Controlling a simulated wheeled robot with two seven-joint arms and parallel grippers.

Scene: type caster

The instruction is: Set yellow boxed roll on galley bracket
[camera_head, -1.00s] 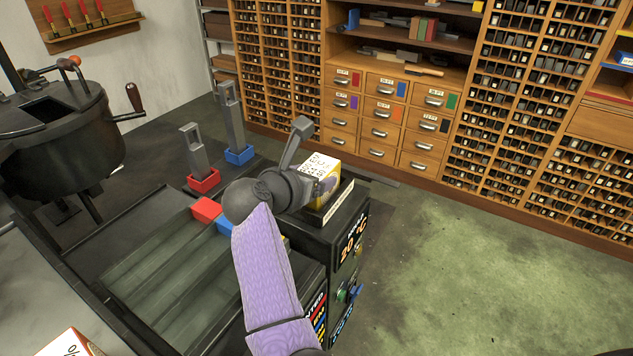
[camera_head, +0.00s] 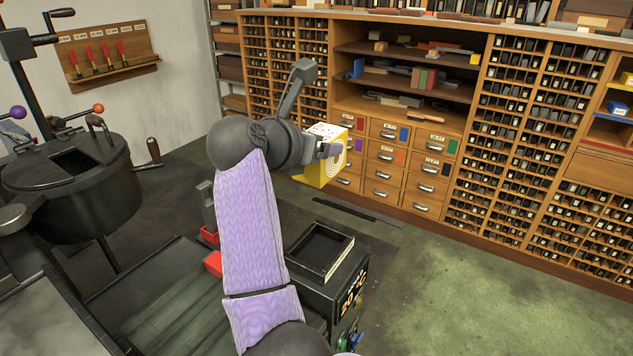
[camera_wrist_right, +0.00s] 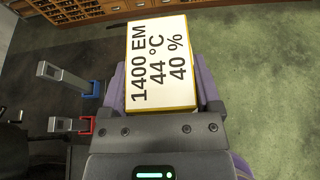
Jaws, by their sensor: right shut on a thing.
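The yellow boxed roll (camera_head: 322,168) has yellow sides and a white top with black print. In the right wrist view its white face (camera_wrist_right: 157,62) reads 1400 EM, 44 °C, 40 %. My right gripper (camera_head: 330,150) is shut on it and holds it in the air, above and beyond the black machine with the open square tray. The fingers are partly hidden in the head view. I cannot pick out a galley bracket in these frames. My left gripper is not in view.
The black machine's square tray (camera_head: 322,249) is empty. A wooden type cabinet (camera_head: 385,150) with drawers and shelves lines the back. A black melting pot (camera_head: 75,180) stands at left. Green floor (camera_head: 470,290) at right is clear.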

